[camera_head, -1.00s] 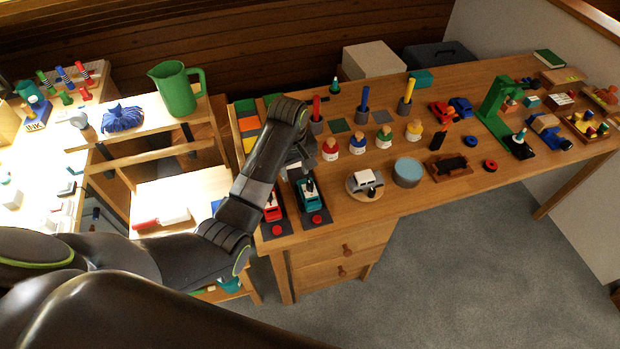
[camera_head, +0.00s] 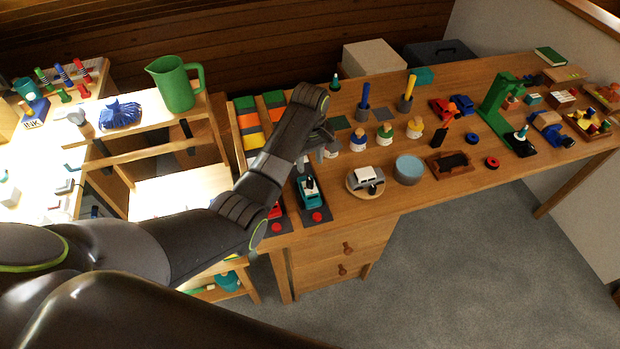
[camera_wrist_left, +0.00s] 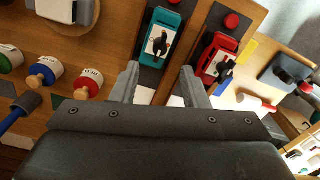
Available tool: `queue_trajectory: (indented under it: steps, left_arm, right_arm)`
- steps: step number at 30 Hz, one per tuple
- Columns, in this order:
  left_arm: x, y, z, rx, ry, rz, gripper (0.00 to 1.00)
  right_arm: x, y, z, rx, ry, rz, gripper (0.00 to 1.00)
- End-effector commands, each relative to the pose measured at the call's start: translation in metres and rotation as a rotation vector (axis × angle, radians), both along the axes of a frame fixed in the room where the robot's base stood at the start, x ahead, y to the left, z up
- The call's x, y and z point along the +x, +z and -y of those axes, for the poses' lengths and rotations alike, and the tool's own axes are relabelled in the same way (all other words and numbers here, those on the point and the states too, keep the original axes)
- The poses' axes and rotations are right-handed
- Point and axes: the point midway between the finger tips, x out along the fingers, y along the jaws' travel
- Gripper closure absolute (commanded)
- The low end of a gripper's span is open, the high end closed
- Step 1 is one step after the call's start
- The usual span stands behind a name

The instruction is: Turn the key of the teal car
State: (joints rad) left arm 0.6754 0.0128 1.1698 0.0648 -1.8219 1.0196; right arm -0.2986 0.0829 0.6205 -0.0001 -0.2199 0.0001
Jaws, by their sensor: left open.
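The teal car (camera_head: 311,193) sits on a dark pad near the front edge of the wooden table. In the left wrist view the teal car (camera_wrist_left: 155,57) shows a white top panel with a dark key (camera_wrist_left: 161,42) standing on it. My left gripper (camera_head: 309,162) is just behind the car in the head view, above the table. In the left wrist view my left gripper (camera_wrist_left: 158,86) has its fingers apart with nothing between them. The key is beyond the fingertips, apart from them. My right gripper is not in view.
A red button (camera_head: 317,216) lies in front of the teal car.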

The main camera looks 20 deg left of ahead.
Motion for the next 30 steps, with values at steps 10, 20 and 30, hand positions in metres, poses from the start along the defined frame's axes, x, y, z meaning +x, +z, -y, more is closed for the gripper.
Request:
queue_trajectory:
  steps: [10,20,30]
  left_arm:
    - [0.000,-0.065,0.000,0.000,-0.001,-0.003,0.59]
    - [0.000,-0.084,0.000,0.000,-0.001,0.000,0.59]
    - [0.000,-0.085,0.000,-0.001,-0.001,0.001,0.72]
  right_arm:
    - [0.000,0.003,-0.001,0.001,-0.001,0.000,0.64]
    - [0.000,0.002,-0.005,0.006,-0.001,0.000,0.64]
    - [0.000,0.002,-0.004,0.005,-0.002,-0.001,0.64]
